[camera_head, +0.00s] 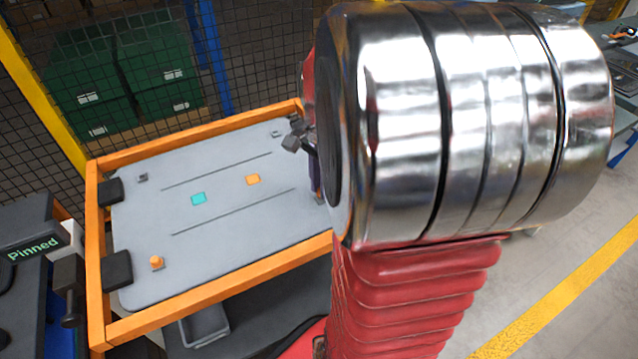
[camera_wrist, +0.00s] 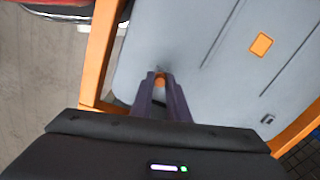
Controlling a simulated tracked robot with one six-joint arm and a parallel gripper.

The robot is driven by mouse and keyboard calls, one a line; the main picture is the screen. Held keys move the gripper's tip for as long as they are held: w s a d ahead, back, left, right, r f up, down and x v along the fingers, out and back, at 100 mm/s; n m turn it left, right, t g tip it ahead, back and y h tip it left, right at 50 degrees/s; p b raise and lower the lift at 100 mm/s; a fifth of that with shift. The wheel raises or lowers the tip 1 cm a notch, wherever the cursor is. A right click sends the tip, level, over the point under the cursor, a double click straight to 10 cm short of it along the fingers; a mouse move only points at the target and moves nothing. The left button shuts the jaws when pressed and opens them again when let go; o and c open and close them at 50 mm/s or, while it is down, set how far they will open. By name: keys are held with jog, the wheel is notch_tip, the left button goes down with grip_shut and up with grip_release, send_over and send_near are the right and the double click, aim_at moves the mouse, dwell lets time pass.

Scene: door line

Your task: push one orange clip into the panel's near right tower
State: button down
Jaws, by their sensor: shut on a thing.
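The grey panel (camera_head: 225,215) lies in an orange-framed cart. My gripper (camera_wrist: 160,76) is shut on an orange clip (camera_wrist: 159,83) over the panel's near right corner. The near right tower (camera_wrist: 162,68) shows only as a small dark bit at my fingertips; whether the clip touches it or sits on it I cannot tell. In the head view my arm hides most of the gripper and that tower. Another orange clip (camera_head: 157,262) is on the near left tower. The far left tower (camera_head: 143,177) and far right tower (camera_head: 275,134) are grey, with no orange on them.
A teal square (camera_head: 198,199) and an orange square (camera_head: 252,179) lie mid-panel between two dark grooves. Black blocks (camera_head: 116,270) are on the cart's left rail. A mesh fence and green crates (camera_head: 160,60) stand behind.

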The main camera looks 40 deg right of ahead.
jog(key=shift+f, duration=0.75)
dwell(0.5)
dwell(0.3)
jog(key=c, duration=1.6)
grip_release()
jog(key=shift+c, duration=0.2)
jog(key=shift+r, duration=0.15)
notch_tip(320, 180, up, 14)
jog(key=shift+f, duration=0.25)
